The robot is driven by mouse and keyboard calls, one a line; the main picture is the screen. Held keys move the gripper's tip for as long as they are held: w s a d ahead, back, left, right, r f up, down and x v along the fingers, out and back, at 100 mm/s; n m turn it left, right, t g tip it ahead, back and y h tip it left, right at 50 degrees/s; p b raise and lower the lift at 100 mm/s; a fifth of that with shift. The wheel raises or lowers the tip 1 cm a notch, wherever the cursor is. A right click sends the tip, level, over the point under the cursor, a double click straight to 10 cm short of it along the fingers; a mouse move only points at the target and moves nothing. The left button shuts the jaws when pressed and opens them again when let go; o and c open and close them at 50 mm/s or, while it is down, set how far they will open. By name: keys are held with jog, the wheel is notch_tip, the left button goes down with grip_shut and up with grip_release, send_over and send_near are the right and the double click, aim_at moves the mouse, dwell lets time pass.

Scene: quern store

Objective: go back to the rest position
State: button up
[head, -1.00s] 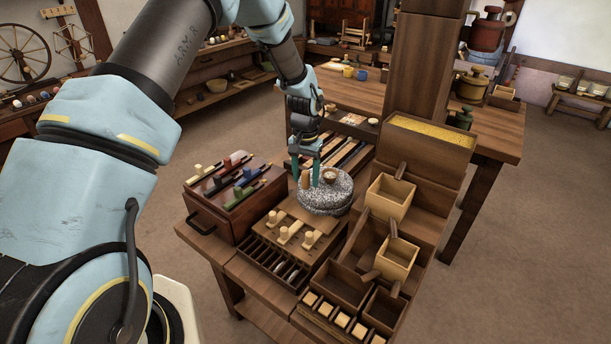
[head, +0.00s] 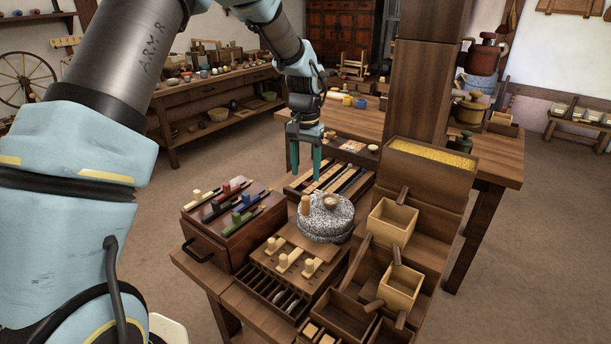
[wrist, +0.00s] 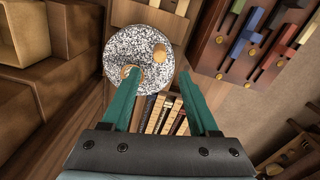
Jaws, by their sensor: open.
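My gripper (head: 305,172) is open and empty in the head view, its two teal fingers pointing down above the strips behind the quern. The quern (head: 326,222) is a round speckled grey stone with an upright wooden handle (head: 304,205) on its left side and a small wooden cup-like hopper (head: 330,201) on top. In the wrist view the open fingers (wrist: 162,74) show with nothing between them. The quern (wrist: 128,50) lies beyond them there, and the left fingertip overlaps its edge in the picture.
A dark chest (head: 232,218) with coloured pieces stands left of the quern. A wooden board with pegs (head: 290,262) is in front. Scoop boxes (head: 392,222) and a bin of yellow grain (head: 432,155) stand at the right, by a thick wooden post (head: 418,90).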

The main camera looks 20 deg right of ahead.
dwell(0.3)
jog(key=a+r+n, duration=0.2)
jog(key=a+r, duration=0.1)
jog(key=a, duration=0.9)
jog(key=a+r+n, duration=0.2)
jog(key=a+n, duration=0.1)
jog(key=a, duration=0.8)
jog(key=s+a+n+t, duration=0.1)
jog(key=s+a+n, duration=0.2)
jog(key=s+a, duration=0.7)
jog(key=a, duration=0.3)
jog(key=shift+s+a+r+n+t, duration=0.15)
jog(key=shift+a+r+n+t, duration=0.15)
jog(key=shift+r+n, duration=0.1)
